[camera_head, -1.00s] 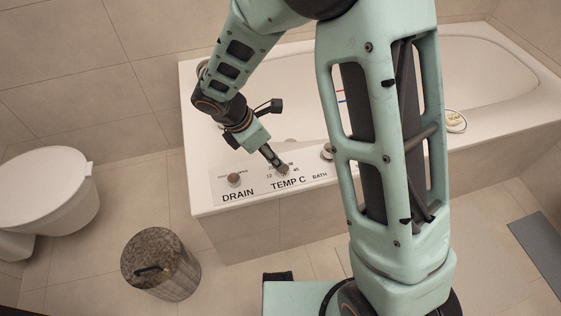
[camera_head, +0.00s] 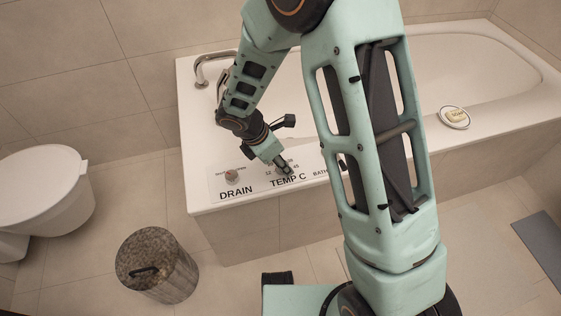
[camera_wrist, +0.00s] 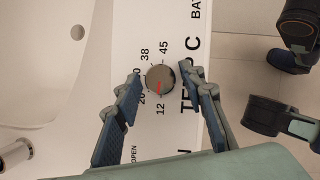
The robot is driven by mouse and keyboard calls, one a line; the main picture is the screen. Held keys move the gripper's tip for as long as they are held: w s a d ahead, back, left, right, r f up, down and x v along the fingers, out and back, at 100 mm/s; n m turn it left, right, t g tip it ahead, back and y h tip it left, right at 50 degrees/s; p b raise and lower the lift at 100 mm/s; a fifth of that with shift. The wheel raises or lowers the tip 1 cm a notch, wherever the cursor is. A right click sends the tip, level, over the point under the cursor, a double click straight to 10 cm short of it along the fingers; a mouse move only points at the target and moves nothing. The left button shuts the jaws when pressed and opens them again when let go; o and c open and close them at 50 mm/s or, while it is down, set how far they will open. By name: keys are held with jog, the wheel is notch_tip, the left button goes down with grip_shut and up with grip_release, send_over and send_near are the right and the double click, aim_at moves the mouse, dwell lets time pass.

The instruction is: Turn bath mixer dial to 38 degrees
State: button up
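The temperature dial (camera_wrist: 160,80) is a round grey knob on the white TEMP C panel (camera_wrist: 152,130) of the tub. Numbers 12, 20, 30, 38 and 45 ring it. Its red mark points down in the wrist view, at 12. My gripper (camera_wrist: 160,75) is open, with one finger on either side of the dial. A narrow gap seems to show between each fingertip and the knob; contact is hard to judge. In the head view my gripper (camera_head: 285,170) is low over the TEMP C label and hides most of the dial.
The DRAIN knob (camera_head: 231,175) is left of my gripper. A chrome spout (camera_head: 203,72) stands at the tub's back left corner. A soap dish (camera_head: 455,118) sits on the right rim.

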jog(key=c, duration=0.8)
